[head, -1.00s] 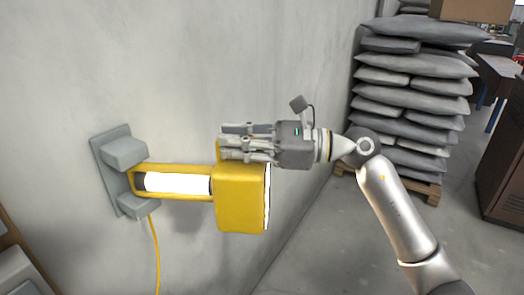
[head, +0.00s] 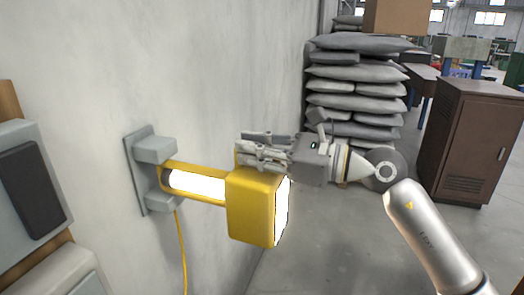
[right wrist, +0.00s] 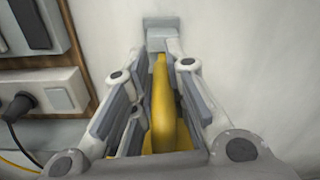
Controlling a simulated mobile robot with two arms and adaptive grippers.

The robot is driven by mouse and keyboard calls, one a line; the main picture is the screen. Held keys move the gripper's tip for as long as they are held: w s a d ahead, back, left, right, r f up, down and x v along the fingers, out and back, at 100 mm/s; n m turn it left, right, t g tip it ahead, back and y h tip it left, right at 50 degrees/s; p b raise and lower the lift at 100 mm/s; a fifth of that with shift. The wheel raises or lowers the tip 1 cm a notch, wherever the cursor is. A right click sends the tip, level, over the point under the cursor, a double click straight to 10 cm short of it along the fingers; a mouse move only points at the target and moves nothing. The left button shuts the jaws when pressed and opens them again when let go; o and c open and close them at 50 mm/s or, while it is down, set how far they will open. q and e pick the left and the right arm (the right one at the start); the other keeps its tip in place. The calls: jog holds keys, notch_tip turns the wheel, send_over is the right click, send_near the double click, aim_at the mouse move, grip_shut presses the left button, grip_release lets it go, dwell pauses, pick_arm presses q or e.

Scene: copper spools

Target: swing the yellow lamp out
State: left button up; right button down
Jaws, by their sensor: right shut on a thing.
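The yellow lamp (head: 254,212) hangs on a grey wall bracket (head: 150,160). Its glowing tube (head: 198,184) lies between the bracket and the boxy yellow head, which angles out from the wall. My right gripper (head: 262,152) is at the top edge of the lamp's head, shut on the lamp. In the right wrist view a yellow bar of the lamp (right wrist: 163,108) runs between the fingers, with the bracket (right wrist: 160,35) beyond. The exact contact is partly hidden by the fingers. My left gripper is not in view.
A yellow cable (head: 181,250) hangs below the bracket. Grey wall boxes (head: 30,175) are at the left. Stacked grey sacks (head: 355,90) stand behind, with a brown cabinet (head: 480,140) at the right. Grey floor between them is open.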

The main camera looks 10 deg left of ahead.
dwell(0.4)
jog(key=c, duration=1.7)
grip_release()
jog(key=shift+o, duration=1.2)
jog(key=shift+w+a, duration=0.1)
jog(key=shift+a, duration=0.1)
jog(key=v, duration=1.2)
jog(key=shift+f, duration=0.1)
